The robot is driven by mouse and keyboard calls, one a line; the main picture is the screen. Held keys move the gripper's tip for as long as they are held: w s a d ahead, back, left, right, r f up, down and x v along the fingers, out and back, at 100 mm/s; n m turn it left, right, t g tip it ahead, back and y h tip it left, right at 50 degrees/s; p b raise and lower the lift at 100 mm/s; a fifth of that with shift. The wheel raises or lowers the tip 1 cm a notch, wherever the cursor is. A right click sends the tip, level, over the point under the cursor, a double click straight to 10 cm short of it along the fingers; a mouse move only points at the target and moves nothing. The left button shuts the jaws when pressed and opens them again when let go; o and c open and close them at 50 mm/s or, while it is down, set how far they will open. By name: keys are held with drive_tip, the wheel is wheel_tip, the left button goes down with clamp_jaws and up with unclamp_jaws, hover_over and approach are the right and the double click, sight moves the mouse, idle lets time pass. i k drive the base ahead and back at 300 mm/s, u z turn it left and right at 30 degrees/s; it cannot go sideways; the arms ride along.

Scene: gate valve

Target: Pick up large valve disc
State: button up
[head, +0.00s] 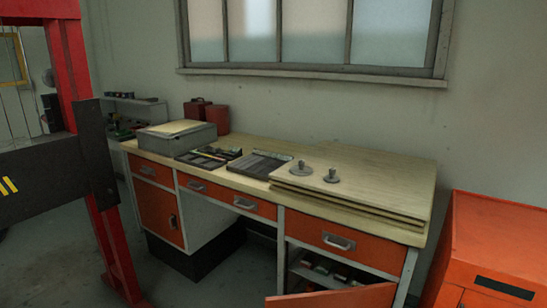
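Two grey valve discs stand on the stacked wooden boards on the right part of the workbench. The large valve disc (301,169) is the left one, with a wide round base and a short stem pointing up. The small valve disc (331,176) stands to its right, a little nearer the front, apart from it. Both look upright and nothing covers them. My gripper is not in view.
The workbench (230,181) has orange drawers and an open lower door (335,297). Dark trays (258,163) and a grey box (177,139) sit left of the discs. A red frame (118,254) stands at left, an orange cabinet (495,235) at right.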

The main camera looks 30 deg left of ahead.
sight(300, 169)
drive_tip(key=z, duration=1.4)
drive_tip(key=i, duration=1.25)
drive_tip(key=u, duration=2.9)
